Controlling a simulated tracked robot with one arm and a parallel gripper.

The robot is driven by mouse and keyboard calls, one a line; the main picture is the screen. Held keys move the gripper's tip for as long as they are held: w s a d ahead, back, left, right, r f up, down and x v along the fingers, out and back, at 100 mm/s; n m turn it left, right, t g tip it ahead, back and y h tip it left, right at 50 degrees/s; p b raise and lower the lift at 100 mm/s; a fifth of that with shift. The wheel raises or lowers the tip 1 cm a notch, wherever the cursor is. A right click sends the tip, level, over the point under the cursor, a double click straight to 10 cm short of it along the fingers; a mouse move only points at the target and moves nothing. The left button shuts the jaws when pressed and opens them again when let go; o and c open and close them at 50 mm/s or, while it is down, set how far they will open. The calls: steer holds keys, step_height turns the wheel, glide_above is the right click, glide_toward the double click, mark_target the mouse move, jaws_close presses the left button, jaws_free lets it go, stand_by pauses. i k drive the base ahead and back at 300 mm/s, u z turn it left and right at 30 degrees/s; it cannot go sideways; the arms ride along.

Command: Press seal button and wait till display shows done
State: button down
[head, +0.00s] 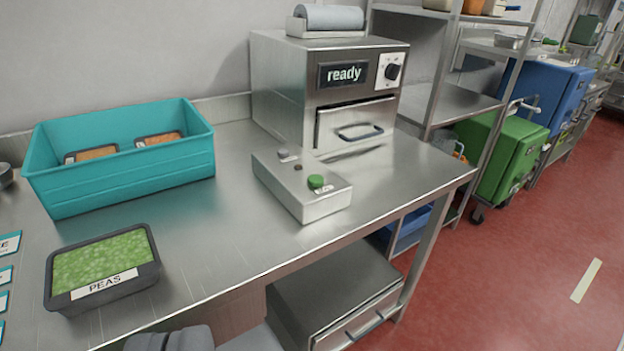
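The sealing machine (280,85) stands at the back of the steel table, and its display (343,74) reads "ready". Its front drawer (345,128) with a dark handle looks shut. In front of it a steel control box (318,208) carries a green button (316,181) with a small label too small to read. A black tray of peas (105,262), labelled "PEAS", sits at the left front of the table. Dark grey rounded parts at the bottom edge look like my gripper (170,340), cut off by the frame. They are apart from the button, and their opening is not clear.
A teal crate (125,180) with two labelled trays inside stands at the back left. A roll of film (330,18) lies on the machine. Shelves, a green bin (510,165) and a blue bin (550,92) stand at right. The table between peas and control box is clear.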

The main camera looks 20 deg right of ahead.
mark_target(313, 181)
steer(key=u, duration=0.05)
steer(key=i, duration=1)
steer(key=z, duration=0.05)
